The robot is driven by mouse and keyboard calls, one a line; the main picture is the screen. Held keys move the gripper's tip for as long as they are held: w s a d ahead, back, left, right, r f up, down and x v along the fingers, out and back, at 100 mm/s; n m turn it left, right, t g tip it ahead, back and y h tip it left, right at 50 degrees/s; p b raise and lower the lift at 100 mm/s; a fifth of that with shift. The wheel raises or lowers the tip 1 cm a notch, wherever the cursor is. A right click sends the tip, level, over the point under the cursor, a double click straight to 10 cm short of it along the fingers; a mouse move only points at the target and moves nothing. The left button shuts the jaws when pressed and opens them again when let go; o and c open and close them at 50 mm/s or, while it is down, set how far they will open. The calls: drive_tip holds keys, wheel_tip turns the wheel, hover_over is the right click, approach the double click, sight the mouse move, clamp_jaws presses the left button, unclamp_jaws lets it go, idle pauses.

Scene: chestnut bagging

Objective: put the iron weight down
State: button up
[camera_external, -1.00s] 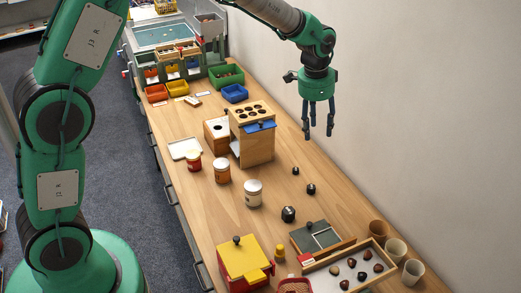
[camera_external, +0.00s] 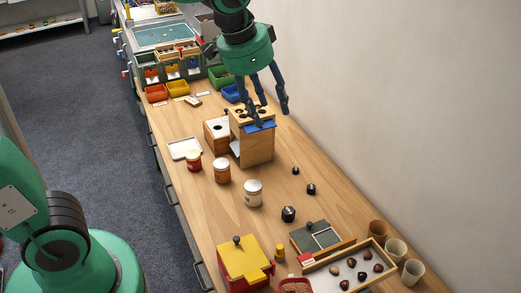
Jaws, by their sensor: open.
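Three small dark weights stand apart on the bare wooden table: a small one (camera_external: 295,171), another small one (camera_external: 311,189) and a larger one (camera_external: 288,214). I cannot tell which of them the task calls the iron weight. My gripper (camera_external: 270,114) is open, with its fingers pointing down, in front of or above the wooden block with round holes (camera_external: 257,150). I see nothing held between the fingers. The fingers hide part of the block's top, and whether they touch it is hard to tell.
Jars (camera_external: 253,193) stand left of the weights. A yellow-lidded red box (camera_external: 245,261), a grey-green board (camera_external: 316,237), a wooden tray of chestnuts (camera_external: 321,285) and cups (camera_external: 395,250) fill the near end. Coloured bins (camera_external: 178,89) stand farther back. Table around the two small weights is clear.

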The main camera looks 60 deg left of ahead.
drive_tip(key=s+d+t, duration=0.1)
drive_tip(key=s+d, duration=0.1)
drive_tip(key=s, duration=0.8)
drive_tip(key=s+d+n, duration=0.1)
drive_tip(key=s+d, duration=0.2)
drive_tip(key=s, duration=0.7)
drive_tip(key=shift+s+r+n+t, duration=0.25)
drive_tip(key=shift+n+t, duration=0.05)
drive_tip(key=shift+t, duration=0.1)
drive_tip(key=shift+d, duration=0.1)
drive_tip(key=o, duration=0.3)
drive_tip(key=shift+o, duration=0.2)
drive_tip(key=shift+w, duration=0.15)
